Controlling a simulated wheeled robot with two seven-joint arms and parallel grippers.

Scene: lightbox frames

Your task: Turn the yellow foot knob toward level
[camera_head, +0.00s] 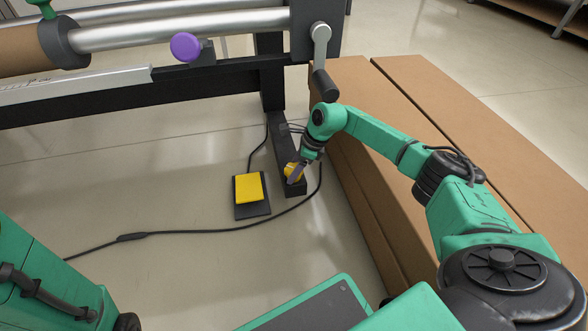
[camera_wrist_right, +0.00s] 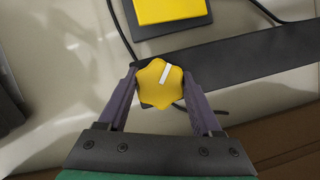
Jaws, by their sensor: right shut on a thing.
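The yellow foot knob (camera_wrist_right: 158,86) is a lobed disc with a white bar mark on its top, seen in the right wrist view. In the head view the knob (camera_head: 291,170) sits on the end of the dark foot bar (camera_head: 283,145), partly covered by my gripper. My right gripper (camera_wrist_right: 160,88) has its purple fingers on both sides of the knob, shut on it. In the head view the right gripper (camera_head: 297,172) points down at the bar's end. The white mark leans slightly to the right in the wrist view. My left gripper is not in view.
A yellow pedal (camera_head: 249,187) on a dark plate lies left of the foot bar. A black cable (camera_head: 190,231) runs over the floor around it. Large brown boxes (camera_head: 350,150) stand close on the right. A purple knob (camera_head: 186,46) and a crank (camera_head: 321,60) are on the frame above.

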